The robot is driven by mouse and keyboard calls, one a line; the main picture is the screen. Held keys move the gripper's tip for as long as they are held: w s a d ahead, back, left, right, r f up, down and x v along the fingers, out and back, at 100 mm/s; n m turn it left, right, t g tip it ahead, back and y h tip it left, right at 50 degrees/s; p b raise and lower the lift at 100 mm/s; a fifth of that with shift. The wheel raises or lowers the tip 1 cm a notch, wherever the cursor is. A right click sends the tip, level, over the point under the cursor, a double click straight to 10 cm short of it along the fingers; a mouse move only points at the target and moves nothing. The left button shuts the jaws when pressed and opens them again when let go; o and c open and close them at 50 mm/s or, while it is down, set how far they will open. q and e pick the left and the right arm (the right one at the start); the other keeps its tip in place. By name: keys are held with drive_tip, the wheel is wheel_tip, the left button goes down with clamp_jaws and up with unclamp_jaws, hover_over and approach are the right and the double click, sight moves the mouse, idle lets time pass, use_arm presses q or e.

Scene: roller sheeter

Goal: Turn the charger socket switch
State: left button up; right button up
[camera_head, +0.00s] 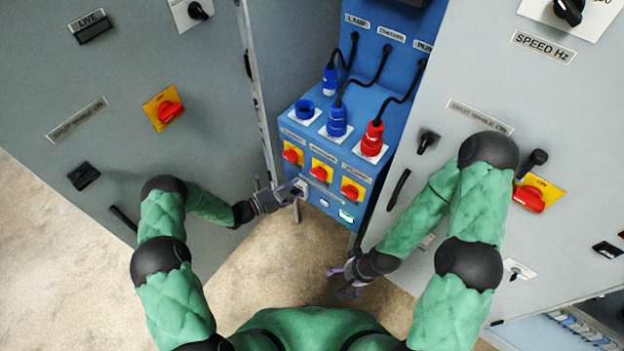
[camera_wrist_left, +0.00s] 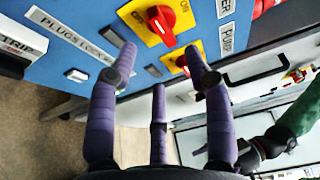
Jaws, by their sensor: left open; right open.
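The charger socket switch (camera_head: 320,173) is the middle of three red knobs on yellow plates on the front of the blue socket box (camera_head: 362,107). In the left wrist view it is the upper red knob (camera_wrist_left: 160,20), beside a label ending in "ER". My left gripper (camera_head: 296,189) is open and empty at the box's lower left, below the left knob. In the left wrist view its purple fingers (camera_wrist_left: 163,72) are spread below the charger knob, with no visible grip on it. My right gripper (camera_head: 347,283) is open and empty, low and away from the box.
The left knob (camera_head: 292,155) and pump knob (camera_head: 352,191) flank the charger knob. Grey cabinets (camera_head: 90,130) close in both sides. Free floor (camera_head: 290,245) lies below.

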sight(319, 174)
use_arm(q)
drive_tip(key=b+x, duration=0.1)
drive_tip(key=x, duration=0.7)
drive_tip(key=shift+d, duration=0.25)
drive_tip(key=c, duration=1)
clamp_jaws()
